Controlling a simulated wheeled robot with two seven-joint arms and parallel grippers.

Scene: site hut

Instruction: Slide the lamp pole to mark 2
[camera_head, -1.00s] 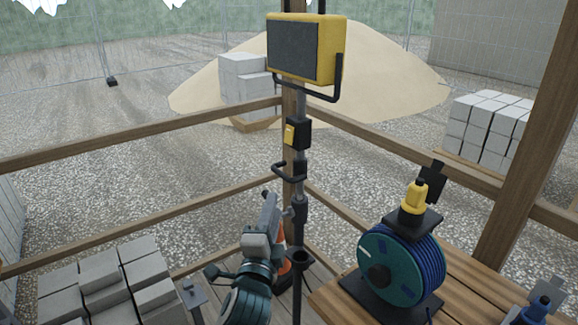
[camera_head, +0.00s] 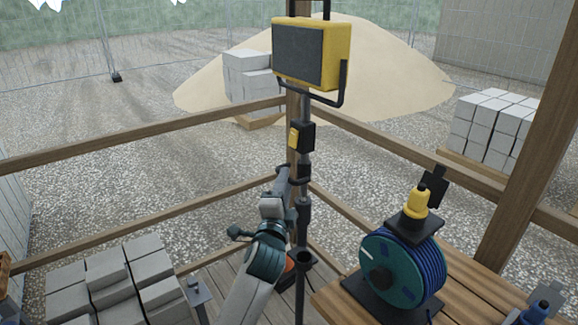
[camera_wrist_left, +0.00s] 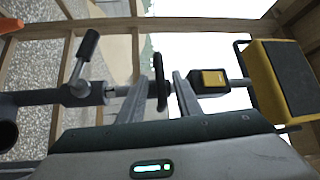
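The lamp pole (camera_head: 302,218) stands upright by the corner post, with a yellow floodlight (camera_head: 338,55) on top and a switch box (camera_head: 307,138) below it. The pole and floodlight (camera_wrist_left: 282,82) also show in the left wrist view. My left gripper (camera_head: 283,172) is at the pole's handle, below the switch box. In the left wrist view, the gripper (camera_wrist_left: 158,98) has its fingers apart, on either side of the black handle (camera_wrist_left: 159,75); contact is not clear. A clamp lever (camera_wrist_left: 84,55) shows left of the fingers. I cannot make out mark 2. My right gripper is not in view.
A cable reel (camera_head: 400,265) with a yellow-topped item (camera_head: 417,200) stands on the wooden bench (camera_head: 470,285) at right. Grey blocks (camera_head: 110,285) are stacked at lower left. Wooden rails (camera_head: 130,135) run behind the pole.

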